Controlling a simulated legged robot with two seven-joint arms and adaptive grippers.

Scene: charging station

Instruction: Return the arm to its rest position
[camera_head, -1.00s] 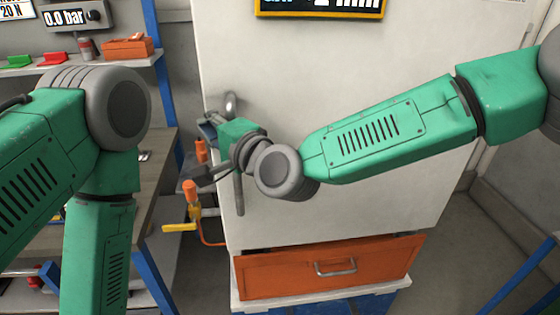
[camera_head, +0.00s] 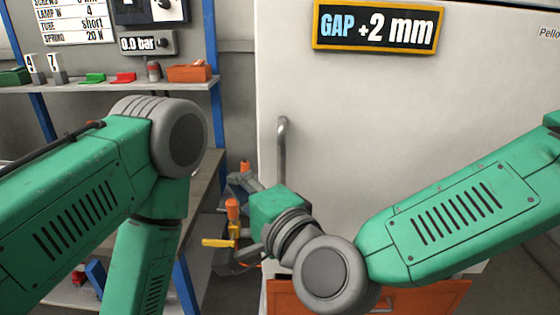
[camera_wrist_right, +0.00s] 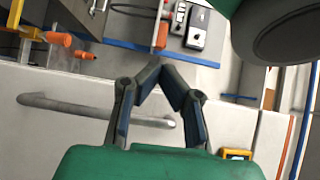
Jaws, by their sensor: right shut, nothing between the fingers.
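My right arm comes in from the right, with its green gripper body (camera_head: 278,208) in front of the white cabinet's left edge. The fingers are hard to make out in the head view. In the right wrist view the right gripper's (camera_wrist_right: 160,68) two dark fingers bend inward and their tips meet, with nothing between them. My left arm (camera_head: 70,190) folds down at the left and runs out of the bottom of the picture. Its gripper is out of view.
The white cabinet (camera_head: 400,110) has a grey bar handle (camera_head: 282,150), partly covered by my right gripper; the handle also shows in the wrist view (camera_wrist_right: 95,110). An orange drawer (camera_head: 425,300) is below. Orange-handled clamps (camera_head: 233,212) are close to the gripper's left. Shelving (camera_head: 100,88) stands at left.

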